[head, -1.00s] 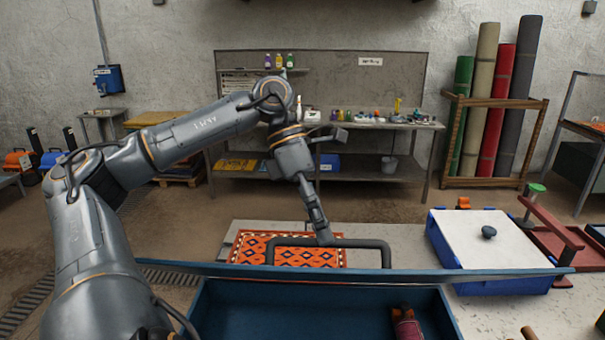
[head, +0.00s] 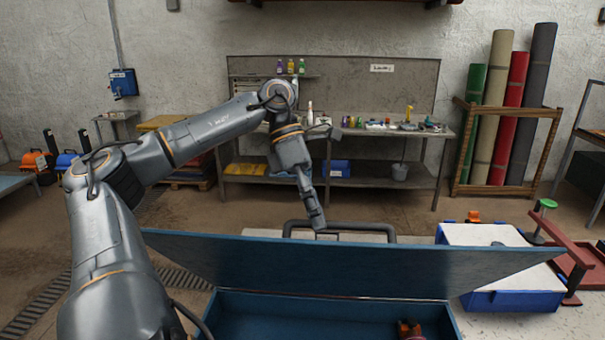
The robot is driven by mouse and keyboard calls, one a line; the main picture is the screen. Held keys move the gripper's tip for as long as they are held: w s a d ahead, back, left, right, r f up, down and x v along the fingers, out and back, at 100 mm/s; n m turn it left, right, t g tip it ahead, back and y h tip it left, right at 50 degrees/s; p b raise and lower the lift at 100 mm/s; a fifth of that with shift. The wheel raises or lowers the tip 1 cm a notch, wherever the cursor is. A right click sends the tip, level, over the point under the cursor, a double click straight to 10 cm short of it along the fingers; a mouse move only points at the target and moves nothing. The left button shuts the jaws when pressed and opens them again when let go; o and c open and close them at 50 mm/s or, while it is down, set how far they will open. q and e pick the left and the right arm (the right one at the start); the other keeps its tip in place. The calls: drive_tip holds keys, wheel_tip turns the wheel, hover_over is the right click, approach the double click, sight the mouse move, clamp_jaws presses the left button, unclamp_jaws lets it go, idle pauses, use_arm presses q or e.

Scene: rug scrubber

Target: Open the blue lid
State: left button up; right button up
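The blue lid (head: 350,268) is raised at a slant above a blue box (head: 320,312), joined to it along the box's far edge. I see the lid's underside, with its free edge toward me. A dark bar handle (head: 360,227) shows above and behind that free edge. My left gripper (head: 318,222) reaches down from above, its fingertips at the handle's bar and seemingly touching it. The fingers are seen narrow and side-on, so their grip is unclear. My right gripper is not in view.
An orange and dark red object (head: 409,329) lies inside the box. To the right are a blue-and-white case (head: 510,300) and a red metal stand (head: 565,250). A workbench (head: 340,150) with bottles and rolled rugs (head: 505,110) stand at the back wall.

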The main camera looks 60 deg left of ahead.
use_arm(q)
drive_tip(key=w+a+r, duration=0.1)
drive_tip(key=a+r, duration=0.2)
drive_tip(key=a, duration=0.3)
drive_tip(key=shift+w+r, duration=0.35)
drive_tip(key=shift+r, duration=0.05)
drive_tip(key=shift+a, duration=0.1)
idle(0.4)
